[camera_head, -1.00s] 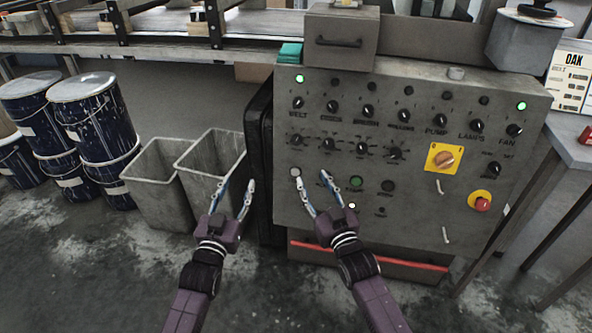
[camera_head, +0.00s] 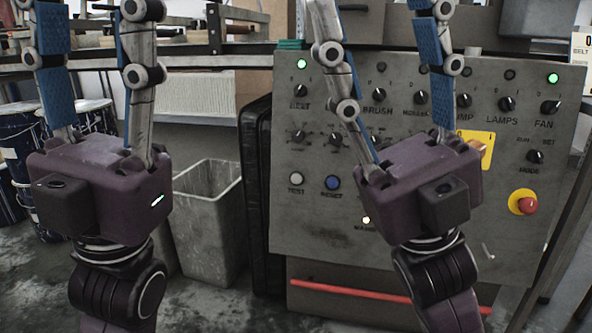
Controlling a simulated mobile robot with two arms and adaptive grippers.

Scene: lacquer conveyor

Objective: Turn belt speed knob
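The grey control panel (camera_head: 345,235) faces me with rows of black knobs. The knob labelled BELT (camera_head: 299,90) is at its upper left, under a lit green lamp (camera_head: 302,64). A dial with a scale (camera_head: 298,137) sits below it, with another dial (camera_head: 335,139) to its right; their small labels are not legible. My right gripper (camera_head: 383,20) is open and raised close to the camera, in front of the panel, hiding part of the middle knobs. My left gripper (camera_head: 92,20) is open and raised, left of the panel. Both sets of fingertips reach the top edge, and nothing shows between the fingers.
The panel also has a white TEST button (camera_head: 296,179), a blue RESET button (camera_head: 333,183), a yellow-plated switch (camera_head: 480,150) and a red emergency button (camera_head: 526,205). A grey bin (camera_head: 210,225) and dark drums (camera_head: 20,150) stand left. A table edge is at right.

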